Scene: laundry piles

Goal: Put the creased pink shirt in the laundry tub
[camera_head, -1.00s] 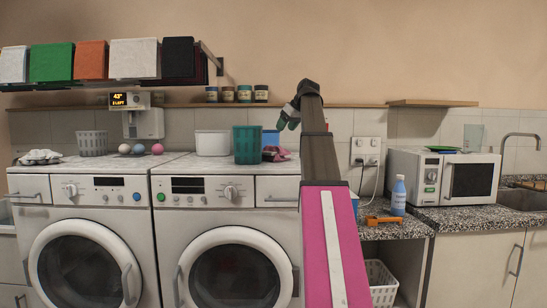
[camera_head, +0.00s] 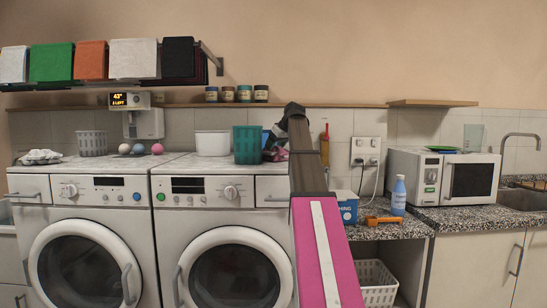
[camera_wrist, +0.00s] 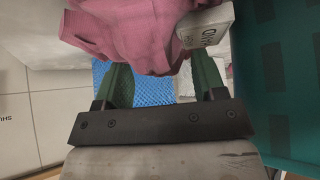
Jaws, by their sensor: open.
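The creased pink shirt (camera_head: 281,154) lies in a small heap on the right washing machine, partly hidden behind my arm. In the wrist view the pink shirt (camera_wrist: 135,32) lies just beyond my fingertips. My gripper (camera_wrist: 163,68) is open, with nothing held between its two green fingers. In the head view my gripper (camera_head: 277,133) is above and close to the shirt, partly hidden. A white tub (camera_head: 212,143) and a teal basket (camera_head: 247,146) stand left of the shirt; which one is the laundry tub I cannot tell.
The teal basket's wall (camera_wrist: 285,90) is close on the right in the wrist view. A blue mesh container (camera_wrist: 155,88) and a white box (camera_wrist: 207,28) are near the fingers. A grey basket (camera_head: 93,143) and coloured balls stand left. A blue box (camera_head: 347,206) is right of my arm.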

